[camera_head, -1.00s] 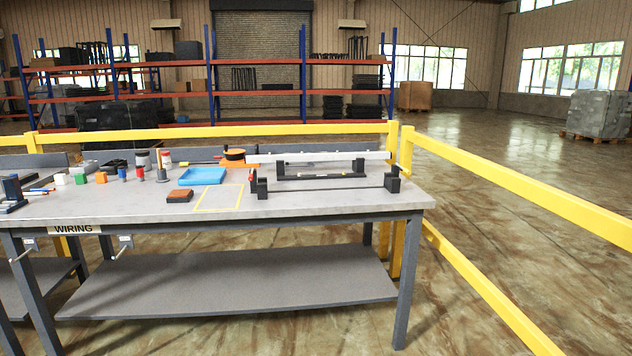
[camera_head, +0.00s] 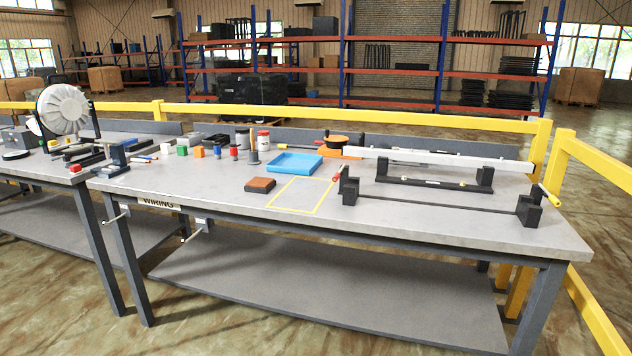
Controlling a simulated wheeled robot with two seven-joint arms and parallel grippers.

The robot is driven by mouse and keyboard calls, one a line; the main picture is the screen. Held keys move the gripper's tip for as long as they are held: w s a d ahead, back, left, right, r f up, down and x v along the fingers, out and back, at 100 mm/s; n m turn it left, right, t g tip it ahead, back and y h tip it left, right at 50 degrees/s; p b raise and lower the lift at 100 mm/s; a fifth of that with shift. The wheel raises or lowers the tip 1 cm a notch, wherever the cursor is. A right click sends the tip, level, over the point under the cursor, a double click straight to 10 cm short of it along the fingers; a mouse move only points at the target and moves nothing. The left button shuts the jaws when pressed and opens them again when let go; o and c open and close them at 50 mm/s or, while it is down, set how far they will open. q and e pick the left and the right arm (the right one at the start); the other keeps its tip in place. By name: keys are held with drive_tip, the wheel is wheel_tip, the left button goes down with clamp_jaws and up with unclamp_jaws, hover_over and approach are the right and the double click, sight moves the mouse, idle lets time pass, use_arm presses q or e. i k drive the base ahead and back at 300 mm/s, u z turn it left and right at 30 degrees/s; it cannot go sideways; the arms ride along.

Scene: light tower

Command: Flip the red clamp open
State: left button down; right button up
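A small red-handled part (camera_head: 338,173), which looks like the red clamp, is at the left black block (camera_head: 349,188) of a holder on the workbench (camera_head: 400,225). Its handle slants up and to the right, but it is too small to tell whether it is shut. A yellow-handled part (camera_head: 549,195) is at the right black block (camera_head: 528,212) of the same holder. Neither of my grippers is in view.
A white bar (camera_head: 440,157) lies behind the holder over a black stand (camera_head: 433,183). A blue tray (camera_head: 292,163), a brown-topped block (camera_head: 258,186) and small coloured blocks are to the left. Yellow rails (camera_head: 330,116) run behind the bench and at right.

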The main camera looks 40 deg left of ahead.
sight(338, 175)
drive_tip(key=u, duration=0.4)
drive_tip(key=i, duration=0.55)
drive_tip(key=u, duration=0.35)
